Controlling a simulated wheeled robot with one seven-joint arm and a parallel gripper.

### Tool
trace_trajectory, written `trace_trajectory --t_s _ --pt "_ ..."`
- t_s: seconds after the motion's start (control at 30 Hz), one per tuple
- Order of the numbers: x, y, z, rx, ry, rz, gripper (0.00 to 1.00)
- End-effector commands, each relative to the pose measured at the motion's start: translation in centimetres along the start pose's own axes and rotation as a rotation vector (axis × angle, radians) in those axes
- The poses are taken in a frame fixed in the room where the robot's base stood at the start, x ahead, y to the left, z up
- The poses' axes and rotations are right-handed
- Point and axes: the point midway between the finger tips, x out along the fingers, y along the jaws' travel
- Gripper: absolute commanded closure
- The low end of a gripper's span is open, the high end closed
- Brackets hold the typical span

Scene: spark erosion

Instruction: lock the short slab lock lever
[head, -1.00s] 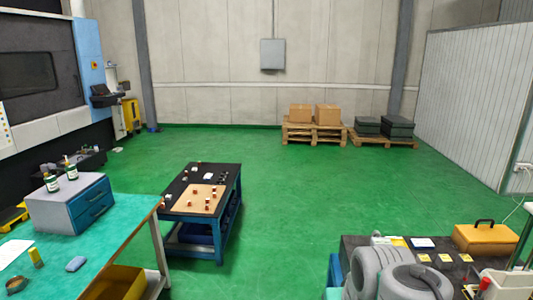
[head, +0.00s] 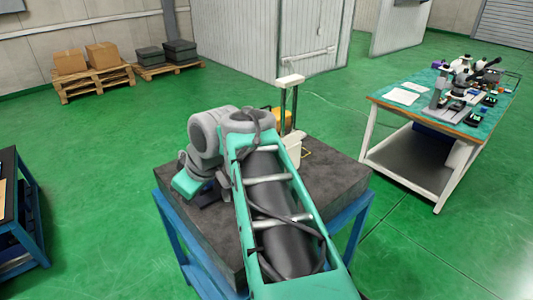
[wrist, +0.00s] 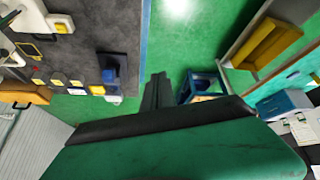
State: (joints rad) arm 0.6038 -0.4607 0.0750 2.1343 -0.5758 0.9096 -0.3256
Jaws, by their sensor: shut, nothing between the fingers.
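The dark stone slab (head: 335,180) lies on a blue stand in the head view, with my arm reaching across it. In the wrist view the slab (wrist: 75,30) is at the upper left. A small blue block on a dark base (wrist: 110,74) sits near its edge. I cannot tell whether this block carries the lock lever; no lever shows clearly. My gripper (wrist: 158,77) is shut and empty, to the right of the block in the wrist view. In the head view my arm hides the fingertips.
A gauge with a white top (head: 290,81) stands on the slab beside my arm. A bench with microscopes (head: 460,110) stands at the right. Green floor is clear between them.

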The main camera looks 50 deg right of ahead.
Motion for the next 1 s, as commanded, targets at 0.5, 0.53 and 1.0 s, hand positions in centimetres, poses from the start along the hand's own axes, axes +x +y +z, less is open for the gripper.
trace_trajectory --t_s 0.5,0.53,1.0 --pt "-12.0 18.9 10.2 -0.452 0.080 0.121 1.00" --pt "-12.5 19.2 10.8 -0.470 0.078 0.126 1.00" --pt "-13.7 19.9 12.5 -0.520 0.075 0.136 1.00"
